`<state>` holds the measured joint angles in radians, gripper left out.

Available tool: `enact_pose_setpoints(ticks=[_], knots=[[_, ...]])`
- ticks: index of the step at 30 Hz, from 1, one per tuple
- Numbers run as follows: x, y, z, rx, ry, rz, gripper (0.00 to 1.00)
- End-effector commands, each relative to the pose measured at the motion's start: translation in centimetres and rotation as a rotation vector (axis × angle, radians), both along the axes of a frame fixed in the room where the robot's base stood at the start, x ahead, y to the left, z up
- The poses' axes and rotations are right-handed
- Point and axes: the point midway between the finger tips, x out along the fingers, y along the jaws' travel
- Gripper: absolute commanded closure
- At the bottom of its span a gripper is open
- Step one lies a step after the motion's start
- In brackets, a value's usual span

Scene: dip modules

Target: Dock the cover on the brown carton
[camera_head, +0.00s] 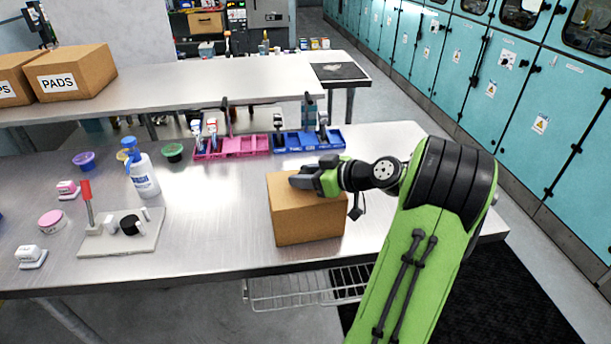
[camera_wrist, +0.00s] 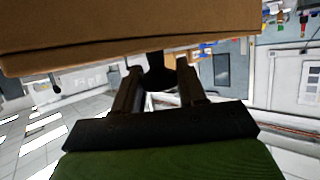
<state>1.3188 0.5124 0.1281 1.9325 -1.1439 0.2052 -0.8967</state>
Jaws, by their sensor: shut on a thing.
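The brown carton (camera_head: 308,222) stands upright near the table's front edge, right of centre in the head view. My gripper (camera_head: 303,181) is over its top, coming in from the right. In the wrist view, my gripper (camera_wrist: 158,88) is shut on a dark knob-like part (camera_wrist: 158,68) against a brown surface (camera_wrist: 120,30) that fills the upper left. This looks like the cover and its handle. A thin seam runs along the brown edge there. Cover and carton look alike in colour, and I cannot tell whether the cover is fully seated.
Pink bins (camera_head: 240,146) and blue bins (camera_head: 300,140) stand behind the carton. A spray bottle (camera_head: 143,175) and a toggle-clamp board (camera_head: 122,232) are at left. A wire shelf (camera_head: 300,290) hangs below the front edge. Table around the carton is clear.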

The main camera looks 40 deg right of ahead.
Motion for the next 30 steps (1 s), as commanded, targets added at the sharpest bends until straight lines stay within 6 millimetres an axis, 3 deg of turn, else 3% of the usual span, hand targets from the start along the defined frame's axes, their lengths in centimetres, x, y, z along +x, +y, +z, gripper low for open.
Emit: enact_pose_setpoints(ticks=[3,4,8,16,20,30], knots=[[0.0,0.0,-0.5,-0.001,-0.001,0.0,1.0],[0.0,0.0,-0.4,0.0,0.0,0.0,0.55],[0.0,0.0,-0.3,0.0,0.0,0.0,0.35],[0.0,0.0,-0.2,0.0,0.0,0.0,0.34],[-0.2,-0.1,0.7,0.001,0.0,-0.001,0.34],[-8.4,-2.2,4.0,-0.002,0.001,-0.006,0.34]])
